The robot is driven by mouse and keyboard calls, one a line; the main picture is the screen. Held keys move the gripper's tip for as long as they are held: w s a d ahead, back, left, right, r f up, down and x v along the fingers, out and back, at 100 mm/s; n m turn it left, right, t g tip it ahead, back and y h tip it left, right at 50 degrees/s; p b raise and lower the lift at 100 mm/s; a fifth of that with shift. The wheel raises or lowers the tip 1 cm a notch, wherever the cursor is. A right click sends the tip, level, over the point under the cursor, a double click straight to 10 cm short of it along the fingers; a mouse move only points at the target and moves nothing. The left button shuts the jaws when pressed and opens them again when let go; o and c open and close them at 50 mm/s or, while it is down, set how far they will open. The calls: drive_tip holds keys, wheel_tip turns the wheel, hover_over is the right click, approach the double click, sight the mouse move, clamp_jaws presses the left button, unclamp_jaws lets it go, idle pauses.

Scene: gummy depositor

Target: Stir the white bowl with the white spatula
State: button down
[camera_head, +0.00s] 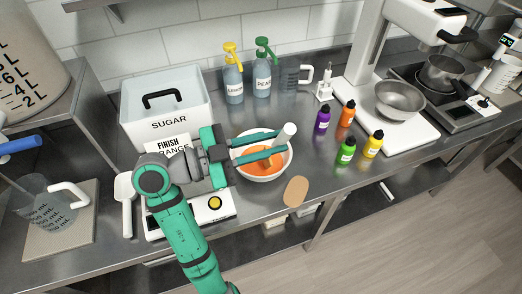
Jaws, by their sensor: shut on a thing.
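The white bowl (287,166) stands on the steel counter just right of the scale and holds an orange mix. My gripper (280,142) reaches over the bowl from the left with its two green fingers. It is shut on the white spatula (288,131), whose pale handle end shows at the fingertips and leans up to the right. The spatula's lower part is hidden by the fingers and the bowl; I cannot tell how deep it sits in the mix.
A scale (214,207) and a SUGAR bin (168,106) stand left of the bowl. A tan oval piece (295,190) lies at the counter's front edge. Several colour bottles (345,150) and a mixer with a metal bowl (400,99) are to the right. Pump bottles (234,84) stand behind.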

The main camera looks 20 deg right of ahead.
drive_tip(key=s+r, duration=0.4)
drive_tip(key=r, duration=0.5)
idle(0.7)
drive_tip(key=shift+r, duration=0.1)
drive_tip(key=shift+r, duration=2.5)
